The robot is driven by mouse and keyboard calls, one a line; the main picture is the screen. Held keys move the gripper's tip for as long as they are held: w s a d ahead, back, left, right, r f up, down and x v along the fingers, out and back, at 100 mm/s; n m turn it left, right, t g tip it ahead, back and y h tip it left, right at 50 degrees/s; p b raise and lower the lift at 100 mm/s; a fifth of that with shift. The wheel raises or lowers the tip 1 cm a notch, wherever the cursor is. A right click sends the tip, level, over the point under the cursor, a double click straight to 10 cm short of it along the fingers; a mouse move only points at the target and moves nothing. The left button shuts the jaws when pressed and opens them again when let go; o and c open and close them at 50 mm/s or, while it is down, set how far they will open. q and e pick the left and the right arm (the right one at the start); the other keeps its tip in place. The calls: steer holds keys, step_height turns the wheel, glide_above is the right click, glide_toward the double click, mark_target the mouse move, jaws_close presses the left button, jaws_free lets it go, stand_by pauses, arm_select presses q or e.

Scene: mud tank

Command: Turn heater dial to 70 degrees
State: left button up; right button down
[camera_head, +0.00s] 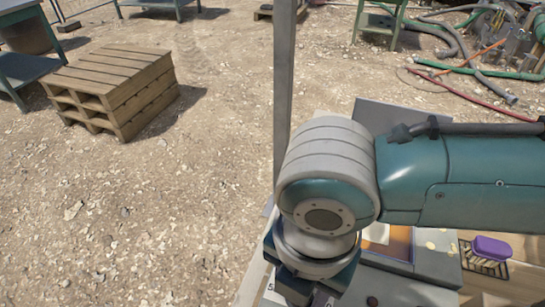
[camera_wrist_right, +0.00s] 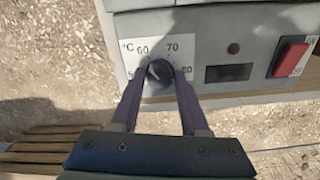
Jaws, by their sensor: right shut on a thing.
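In the right wrist view, the black heater dial (camera_wrist_right: 159,73) sits on a white scale plate on the front of a grey control box (camera_wrist_right: 220,45). The marks 60, 70 and 80 are readable around it; a 5 shows at the left, partly hidden by a finger. My right gripper (camera_wrist_right: 159,75) is shut on the dial, with one dark finger on each side. A small light mark shows at the dial's upper left, but its exact pointing is hard to tell. In the head view my right arm hides the dial. My left gripper is not in view.
A red switch (camera_wrist_right: 291,57) and a dark display (camera_wrist_right: 228,73) are right of the dial. In the head view, a purple brush (camera_head: 491,248) lies at the lower right, a wooden pallet stack (camera_head: 112,88) stands at upper left, and hoses lie at upper right. Open gravel fills the left.

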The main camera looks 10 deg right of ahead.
steer(key=m+p, duration=0.1)
steer(key=m, duration=0.1)
steer(key=m+p, duration=0.1)
steer(key=shift+r+m, duration=0.2)
steer(key=shift+m, duration=0.2)
steer(key=m+p, duration=0.2)
steer(key=m, duration=0.1)
steer(key=shift+m, duration=0.3)
steer(key=m+p, duration=0.1)
steer(key=m, duration=0.3)
steer(key=shift+f+p, duration=0.1)
steer(key=shift+p, duration=0.25)
steer(key=shift+m, duration=0.7)
steer(key=shift+f, duration=0.1)
steer(key=shift+c, duration=2)
jaws_free()
steer(key=shift+p, duration=0.3)
